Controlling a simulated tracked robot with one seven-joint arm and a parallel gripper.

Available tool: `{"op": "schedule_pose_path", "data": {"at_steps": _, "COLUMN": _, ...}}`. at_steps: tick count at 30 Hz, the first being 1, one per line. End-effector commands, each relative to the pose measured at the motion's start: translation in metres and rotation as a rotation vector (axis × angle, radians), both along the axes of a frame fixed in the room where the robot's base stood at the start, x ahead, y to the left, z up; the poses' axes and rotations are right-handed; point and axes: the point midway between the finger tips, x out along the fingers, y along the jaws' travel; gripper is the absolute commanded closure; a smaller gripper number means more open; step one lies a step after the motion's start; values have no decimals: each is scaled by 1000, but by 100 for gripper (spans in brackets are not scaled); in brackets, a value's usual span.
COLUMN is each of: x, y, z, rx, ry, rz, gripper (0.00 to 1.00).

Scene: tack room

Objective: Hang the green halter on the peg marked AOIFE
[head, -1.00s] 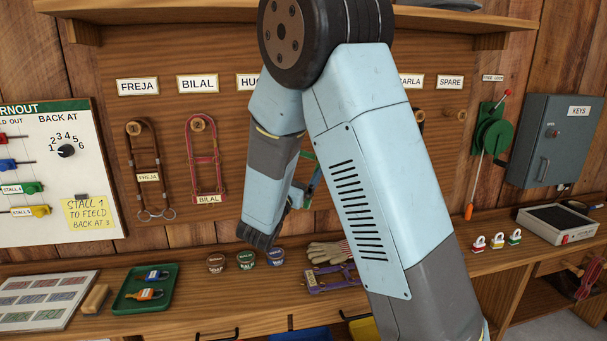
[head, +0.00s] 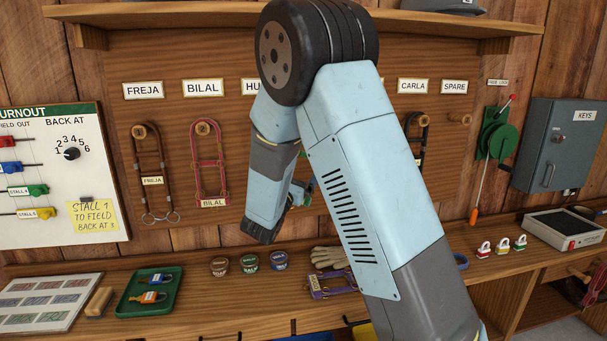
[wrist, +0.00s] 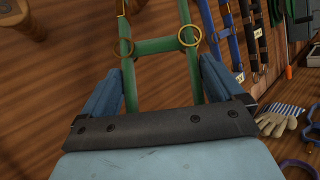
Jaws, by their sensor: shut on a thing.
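The green halter (wrist: 155,46) is between the two blue fingers of my gripper (wrist: 160,84) in the wrist view. Its straps run up and away from the jaws, with brass rings at the crossbar. My gripper is shut on it, in front of the wooden peg board. In the head view my arm hides most of the gripper and halter. The AOIFE label and its peg cannot be made out; my arm covers the middle of the board. A bare wooden peg (wrist: 18,22) shows at the upper left of the wrist view, its label out of sight.
Brown (head: 150,165) and red (head: 210,165) halters hang under FREJA and BILAL. A blue halter (wrist: 226,35) and darker ones hang right of mine. The SPARE peg (head: 459,119) is bare. The bench below holds gloves (head: 328,257), a purple halter, tins and a green tray (head: 127,302).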

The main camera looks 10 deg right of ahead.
Motion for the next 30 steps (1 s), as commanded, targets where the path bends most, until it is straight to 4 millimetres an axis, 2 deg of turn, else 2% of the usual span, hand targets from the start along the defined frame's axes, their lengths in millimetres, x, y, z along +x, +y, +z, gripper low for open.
{"op": "schedule_pose_path", "data": {"at_steps": 13, "x": 22, "y": -1, "z": -1, "rx": -1, "ry": 1, "rz": 0, "gripper": 49}}
{"op": "schedule_pose_path", "data": {"at_steps": 14, "x": 23, "y": 0, "z": -1, "rx": -1, "ry": 1, "rz": 0, "gripper": 56}}
{"op": "schedule_pose_path", "data": {"at_steps": 18, "x": 29, "y": 0, "z": -5, "rx": 0, "ry": 1, "rz": 1, "gripper": 56}}
{"op": "schedule_pose_path", "data": {"at_steps": 30, "x": 35, "y": 2, "z": -11, "rx": -1, "ry": 3, "rz": 5, "gripper": 55}}
